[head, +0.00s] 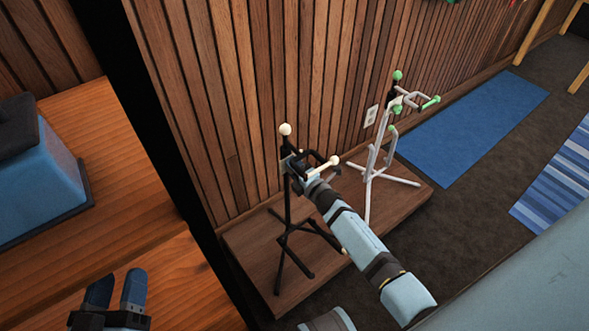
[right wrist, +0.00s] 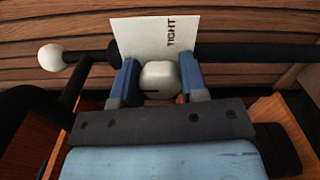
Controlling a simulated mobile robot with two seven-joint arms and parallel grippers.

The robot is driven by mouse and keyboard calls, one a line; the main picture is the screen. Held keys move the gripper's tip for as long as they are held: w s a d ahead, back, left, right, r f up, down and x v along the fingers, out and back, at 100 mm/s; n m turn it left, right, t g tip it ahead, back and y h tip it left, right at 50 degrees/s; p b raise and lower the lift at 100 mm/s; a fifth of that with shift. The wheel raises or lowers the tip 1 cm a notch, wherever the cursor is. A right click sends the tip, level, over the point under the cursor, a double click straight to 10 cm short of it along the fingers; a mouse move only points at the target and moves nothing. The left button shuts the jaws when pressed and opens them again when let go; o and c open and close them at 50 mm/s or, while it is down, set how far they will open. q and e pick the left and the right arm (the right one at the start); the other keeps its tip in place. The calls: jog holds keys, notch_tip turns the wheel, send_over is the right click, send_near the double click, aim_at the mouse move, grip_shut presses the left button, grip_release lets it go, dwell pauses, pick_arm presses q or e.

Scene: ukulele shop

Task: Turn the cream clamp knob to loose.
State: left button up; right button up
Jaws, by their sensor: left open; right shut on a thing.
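The cream clamp knob (right wrist: 160,76) sits between the two blue fingers of my right gripper (right wrist: 159,80) in the right wrist view, and they are shut on it. A white card (right wrist: 150,33) reading "TIGHT" stands behind the knob, its text turned sideways. In the head view my right gripper (head: 305,172) is at the upper part of the black stand (head: 287,205); the clamp knob itself is hidden there. My left gripper (head: 116,288) is open and empty at the lower left, over the wooden surface.
The black stand has cream tips, one a ball (head: 285,129) on top. A white stand (head: 372,170) with green tips stands close behind on the same wooden platform (head: 258,252). A slatted wall (head: 240,90) is behind. A blue case (head: 40,175) lies on the left counter (head: 120,150).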

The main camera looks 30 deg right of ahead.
pick_arm(q)
jog(key=shift+r, duration=0.3)
pick_arm(e)
jog(key=o, duration=0.9)
pick_arm(q)
jog(key=shift+f, duration=0.25)
pick_arm(e)
jog(key=shift+s, duration=0.35)
pick_arm(q)
jog(key=f+p, duration=0.1)
jog(key=a+f+g+y, duration=0.1)
jog(key=f, duration=0.1)
jog(key=f+g+y+p, duration=0.1)
jog(key=f, duration=0.1)
jog(key=shift+s+a+p, duration=0.15)
jog(key=shift+a+p, duration=0.15)
jog(key=shift+a, duration=0.1)
pick_arm(e)
jog(key=s, duration=0.4)
jog(key=s+d, duration=0.1)
jog(key=s, duration=0.3)
jog(key=s+d, duration=0.1)
jog(key=s, duration=0.4)
